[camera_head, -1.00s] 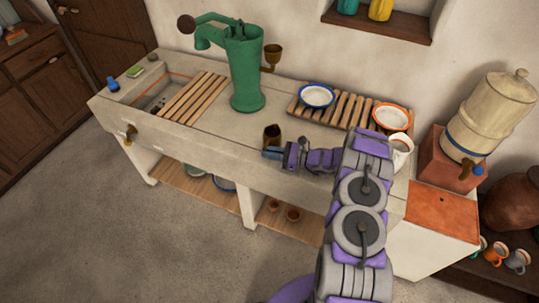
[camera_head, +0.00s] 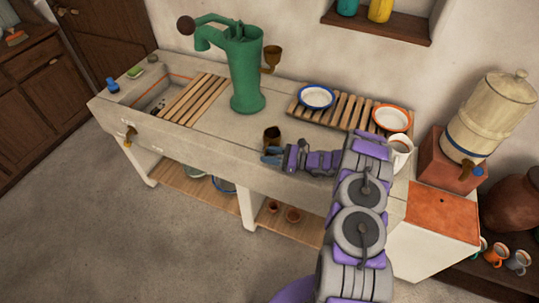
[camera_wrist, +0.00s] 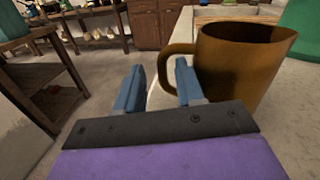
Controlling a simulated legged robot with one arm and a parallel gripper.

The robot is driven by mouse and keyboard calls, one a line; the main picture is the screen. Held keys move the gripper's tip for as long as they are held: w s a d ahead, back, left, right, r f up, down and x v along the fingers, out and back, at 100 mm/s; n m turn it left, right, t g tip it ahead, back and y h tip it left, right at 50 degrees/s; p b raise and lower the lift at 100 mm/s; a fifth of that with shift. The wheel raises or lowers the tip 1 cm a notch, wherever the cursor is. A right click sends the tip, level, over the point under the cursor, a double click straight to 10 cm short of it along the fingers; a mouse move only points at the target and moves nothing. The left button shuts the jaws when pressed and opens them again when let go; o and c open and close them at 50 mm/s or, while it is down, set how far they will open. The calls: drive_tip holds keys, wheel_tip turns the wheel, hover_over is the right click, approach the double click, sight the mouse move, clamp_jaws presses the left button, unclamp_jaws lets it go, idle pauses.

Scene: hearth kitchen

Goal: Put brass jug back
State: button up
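The brass jug (camera_head: 271,139) stands upright on the stone counter, near its front edge and in front of the green pump. In the wrist view the jug (camera_wrist: 240,65) fills the right side, and its loop handle (camera_wrist: 166,65) points toward the gap between my fingers. My gripper (camera_head: 269,157) is beside the jug on the front-edge side. In the wrist view my gripper (camera_wrist: 158,82) is open, with two blue fingers apart. The handle shows partly behind the right finger; whether they touch is unclear. A small brass cup-shaped piece (camera_head: 272,56) sits behind the pump.
The green pump (camera_head: 245,75) rises behind the jug. A slatted rack (camera_head: 345,115) with a blue-rimmed bowl (camera_head: 317,96) and an orange-rimmed bowl (camera_head: 391,117) is right. A white mug (camera_head: 400,152) stands near my arm.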

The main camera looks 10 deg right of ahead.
drive_tip(key=p+v, duration=0.2)
drive_tip(key=v, duration=0.9)
drive_tip(key=shift+s+d+r, duration=0.1)
drive_tip(key=shift+d, duration=0.3)
drive_tip(key=shift+r, duration=0.1)
drive_tip(key=s+a+r+n+g+h, duration=0.2)
drive_tip(key=s+a+r+n+g, duration=0.45)
drive_tip(key=a+r, duration=0.45)
drive_tip(key=s+a+r+n+g+h, duration=0.2)
drive_tip(key=s+a+r+n+g, duration=0.45)
drive_tip(key=r, duration=0.55)
drive_tip(key=s+a+r+n+t+h, duration=0.1)
drive_tip(key=s+r+n+h, duration=0.15)
drive_tip(key=s, duration=0.45)
drive_tip(key=s+a+r+n+h, duration=0.15)
drive_tip(key=s+h, duration=0.25)
drive_tip(key=s, duration=0.4)
drive_tip(key=s+d+r+n+t+h, duration=0.1)
drive_tip(key=s+d+n+h, duration=0.1)
drive_tip(key=s, duration=0.4)
drive_tip(key=s+d+r+n+t+h, duration=0.1)
drive_tip(key=s+d+n+h, duration=0.1)
drive_tip(key=s+d+h, duration=0.2)
drive_tip(key=s+d, duration=0.2)
drive_tip(key=s, duration=0.1)
drive_tip(key=shift+s+d+n+t, duration=0.2)
drive_tip(key=shift+d+n+t, duration=0.1)
drive_tip(key=shift+n, duration=0.1)
drive_tip(key=shift+a, duration=0.1)
